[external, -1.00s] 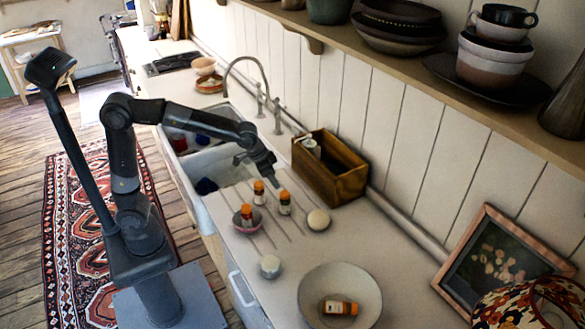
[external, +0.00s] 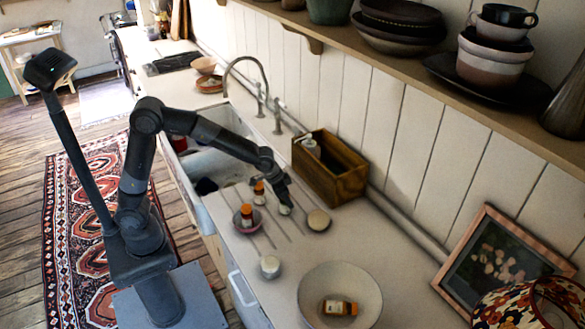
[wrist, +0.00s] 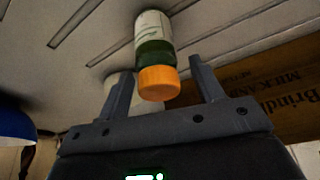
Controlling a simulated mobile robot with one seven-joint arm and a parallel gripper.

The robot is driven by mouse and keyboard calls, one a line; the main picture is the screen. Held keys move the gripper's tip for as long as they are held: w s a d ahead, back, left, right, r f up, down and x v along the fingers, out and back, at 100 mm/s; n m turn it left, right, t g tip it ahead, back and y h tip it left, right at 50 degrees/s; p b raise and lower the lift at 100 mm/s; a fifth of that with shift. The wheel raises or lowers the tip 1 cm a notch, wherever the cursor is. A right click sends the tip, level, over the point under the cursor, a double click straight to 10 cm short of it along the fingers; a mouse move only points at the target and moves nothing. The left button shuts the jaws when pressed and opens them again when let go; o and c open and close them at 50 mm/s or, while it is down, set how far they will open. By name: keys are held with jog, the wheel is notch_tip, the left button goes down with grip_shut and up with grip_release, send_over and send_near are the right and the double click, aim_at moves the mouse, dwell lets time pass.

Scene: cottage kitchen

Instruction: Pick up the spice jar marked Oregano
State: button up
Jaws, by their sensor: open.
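A spice jar with an orange cap, green contents and a pale label (wrist: 154,50) stands between the two fingers of my gripper (wrist: 165,90) in the wrist view. The fingers are apart, one on each side of the cap, with gaps to it. The label's writing is too unclear to read. In the external view my gripper (external: 284,192) is over this jar (external: 285,210) and hides its cap. Other orange-capped jars stand nearby on the drainboard (external: 259,193) and in a small pink dish (external: 236,222). Another jar (external: 338,307) lies in a large pale bowl (external: 313,274).
A wooden box (external: 345,182) with a pale item inside stands just behind my gripper; its lettered side also shows in the wrist view (wrist: 275,100). A round pale object (external: 318,220) is close on the right. A white pot (external: 270,266) stands in front. The sink (external: 215,165) is left.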

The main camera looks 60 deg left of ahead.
jog(key=shift+w+f, duration=0.1)
jog(key=shift+f, duration=0.2)
jog(key=c, duration=1.1)
